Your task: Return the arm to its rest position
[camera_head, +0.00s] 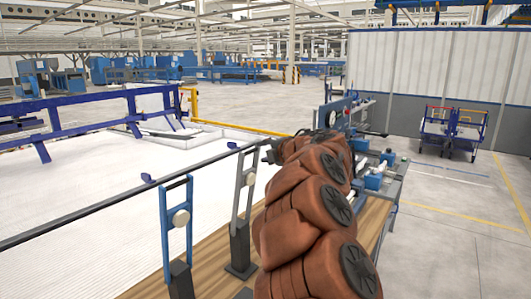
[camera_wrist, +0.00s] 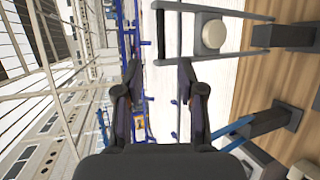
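My brown arm reaches up from the bottom of the head view, with my gripper (camera_head: 271,151) at its far end, partly hidden by the arm. In the wrist view my gripper (camera_wrist: 160,98) has its two dark fingers apart, with nothing visible between them. A long thin dark pipe (camera_head: 85,211) runs from the left edge to near my gripper in the head view. It passes at the tops of a blue stand (camera_head: 188,235) and a grey stand (camera_head: 249,195). I cannot tell whether my gripper touches it. A stand frame (camera_wrist: 236,15) shows beyond the fingers.
The stands are by a wooden surface (camera_head: 215,255). A blue and grey machine (camera_head: 375,180) is right of my arm. The floor (camera_head: 430,240) at lower right is clear.

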